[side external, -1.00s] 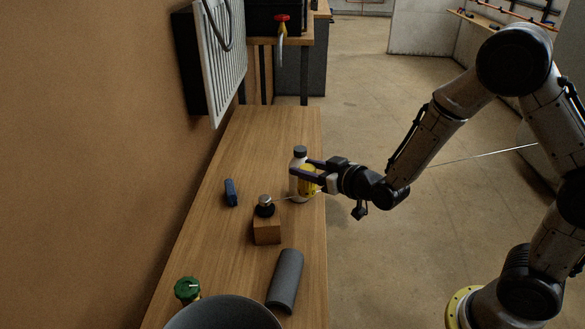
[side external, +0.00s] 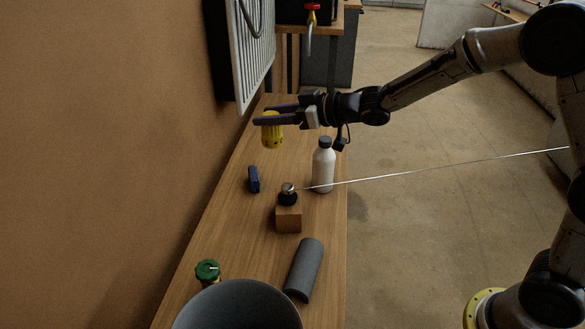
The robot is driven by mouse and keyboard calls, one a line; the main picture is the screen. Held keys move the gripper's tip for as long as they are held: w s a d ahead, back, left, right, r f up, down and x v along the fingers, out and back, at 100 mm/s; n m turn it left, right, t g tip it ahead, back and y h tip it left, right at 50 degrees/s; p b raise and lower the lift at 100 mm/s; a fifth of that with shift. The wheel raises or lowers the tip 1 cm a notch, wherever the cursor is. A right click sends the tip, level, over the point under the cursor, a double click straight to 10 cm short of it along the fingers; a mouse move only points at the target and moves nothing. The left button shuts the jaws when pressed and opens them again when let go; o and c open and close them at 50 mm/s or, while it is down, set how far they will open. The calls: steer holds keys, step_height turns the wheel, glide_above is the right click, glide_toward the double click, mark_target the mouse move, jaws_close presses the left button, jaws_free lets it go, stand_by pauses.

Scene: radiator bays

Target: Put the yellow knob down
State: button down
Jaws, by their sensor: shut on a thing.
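The yellow knob (side external: 272,135) is held in the air above the far part of the wooden bench (side external: 240,220), near the radiator's lower edge. My gripper (side external: 268,115) reaches in from the right, level, and is shut on the knob's upper part. The fingers hide some of the knob's top. The knob hangs upright, apart from the bench.
A white bottle (side external: 323,168), a blue block (side external: 254,180), a wooden block (side external: 289,219) with a dark metal-topped piece (side external: 288,195), a grey cylinder (side external: 304,270), a green knob (side external: 208,270) and a grey bowl (side external: 240,310) occupy the bench. The radiator (side external: 250,50) hangs at left.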

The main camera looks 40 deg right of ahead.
steer(key=w+d+f+n+g+y, duration=0.3)
steer(key=w+d+n+y, duration=0.1)
steer(key=w, duration=0.6)
steer(key=w+d+f, duration=0.4)
steer(key=d+f, duration=0.4)
steer(key=d, duration=0.2)
steer(key=shift+m+t+h, duration=0.3)
steer(key=shift+m, duration=0.1)
steer(key=shift+s+d+f, duration=0.1)
steer(key=shift+d+f, duration=0.2)
steer(key=shift+f, duration=1.65)
steer(key=shift+s+d+f, duration=0.1)
steer(key=shift+d+f, duration=0.15)
steer(key=shift+f, duration=1.65)
steer(key=shift+d+f, duration=0.3)
steer(key=shift+f, duration=1.65)
steer(key=shift+f, duration=0.15)
steer(key=shift+c, duration=1.7)
jaws_free()
